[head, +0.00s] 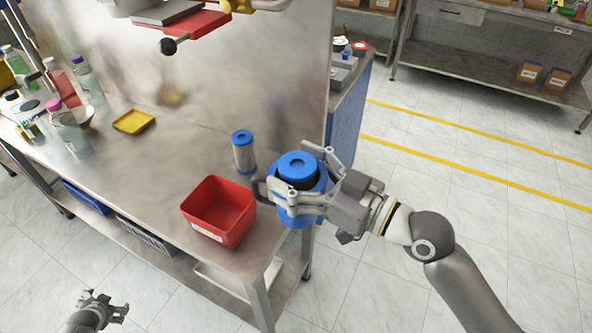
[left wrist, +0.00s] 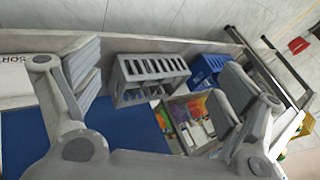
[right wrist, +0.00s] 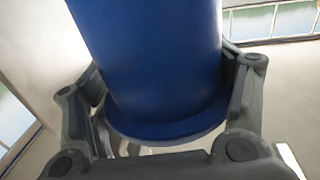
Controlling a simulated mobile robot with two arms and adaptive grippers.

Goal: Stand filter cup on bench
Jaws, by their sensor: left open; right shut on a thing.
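The filter cup (head: 296,216) is a blue cylinder, upright or nearly so, at the bench's right end in the head view. A blue disc with a black ring shows at its top. My right gripper (head: 295,172) is shut around its sides. In the right wrist view the blue cup wall (right wrist: 150,60) fills the space between the fingers. The cup overlaps the edge of the steel bench (head: 150,165); I cannot tell whether its base touches the bench. My left gripper (head: 104,305) is open and empty, low in front of the bench.
A white filter cartridge (head: 244,157) with a blue cap stands just left of the cup. A red bin (head: 222,212) sits at the front edge. A yellow tray (head: 134,121) and several bottles (head: 84,78) are farther left. The middle of the bench is clear.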

